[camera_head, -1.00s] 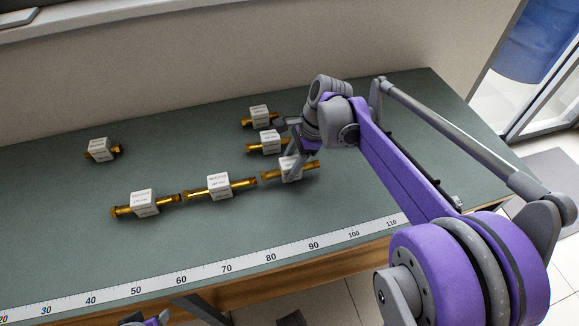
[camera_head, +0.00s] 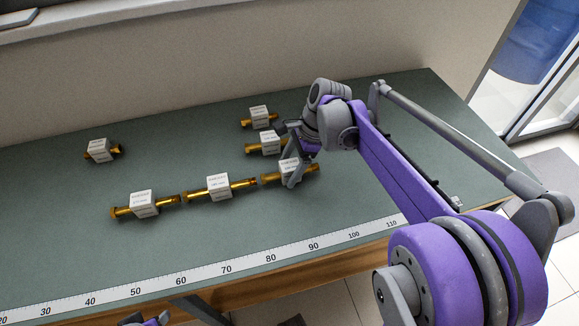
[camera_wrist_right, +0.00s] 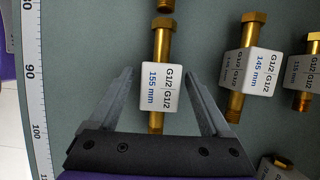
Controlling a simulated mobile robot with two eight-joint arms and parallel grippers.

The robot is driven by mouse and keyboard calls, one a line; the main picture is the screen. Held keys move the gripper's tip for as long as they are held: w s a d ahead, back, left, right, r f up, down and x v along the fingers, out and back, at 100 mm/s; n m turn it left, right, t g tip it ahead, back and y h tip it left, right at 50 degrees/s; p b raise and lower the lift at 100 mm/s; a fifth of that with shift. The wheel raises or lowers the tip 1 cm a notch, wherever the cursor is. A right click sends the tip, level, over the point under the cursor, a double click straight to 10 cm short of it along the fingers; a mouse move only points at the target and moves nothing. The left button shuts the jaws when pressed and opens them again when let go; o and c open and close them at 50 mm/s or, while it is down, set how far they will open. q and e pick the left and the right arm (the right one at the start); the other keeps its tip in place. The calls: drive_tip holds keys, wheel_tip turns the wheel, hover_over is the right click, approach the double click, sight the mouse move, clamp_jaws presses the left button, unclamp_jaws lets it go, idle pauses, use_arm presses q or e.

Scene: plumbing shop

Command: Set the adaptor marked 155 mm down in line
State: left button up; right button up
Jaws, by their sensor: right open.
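The adaptor marked 155 mm (camera_head: 271,177), a brass fitting with a white label block, lies at the right end of a row of three on the green bench. In the right wrist view the 155 mm adaptor (camera_wrist_right: 157,86) lies between the two spread fingers, with gaps at both sides. My right gripper (camera_head: 287,154) is open and low over it; it also shows in the wrist view (camera_wrist_right: 161,72). One finger partly hides the label block in the head view. My left gripper cannot be made out.
Two other row adaptors (camera_head: 144,203) (camera_head: 219,187) lie to the left. The 145 mm adaptor (camera_wrist_right: 253,70) lies close beside my right finger, with another (camera_head: 258,114) behind. One adaptor (camera_head: 100,150) lies alone at left. A ruler strip (camera_head: 203,277) runs along the front edge.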

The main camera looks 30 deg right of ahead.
use_arm(q)
drive_tip(key=shift+w+r+p, duration=0.1)
drive_tip(key=shift+r+p, duration=0.5)
drive_tip(key=shift+r, duration=0.05)
use_arm(e)
drive_tip(key=v, duration=1.2)
drive_tip(key=shift+s+f, duration=0.1)
